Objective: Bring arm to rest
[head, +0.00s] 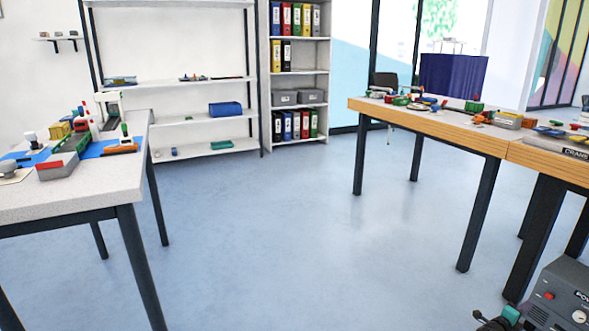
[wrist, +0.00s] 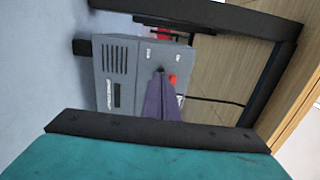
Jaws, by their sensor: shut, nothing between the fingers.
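My gripper (wrist: 160,74) shows in the wrist view as a tapered purple-grey pair of fingers above a black bar and a teal body. The fingers are shut together with nothing between them. Behind them is a grey power box (wrist: 115,72) with vents, a label and a red switch. I cannot tell the gap between fingertips and box. In the head view, a teal and black part of my arm shows low at the bottom edge, just left of the grey power box (head: 562,305). The rest of the arm is out of view.
A wooden-edged workbench (head: 440,121) with model parts stands at right, its dark legs near the power box. A white table (head: 60,200) with crane models stands at left. Shelves (head: 190,120) stand at the back. The blue floor (head: 290,240) between is clear.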

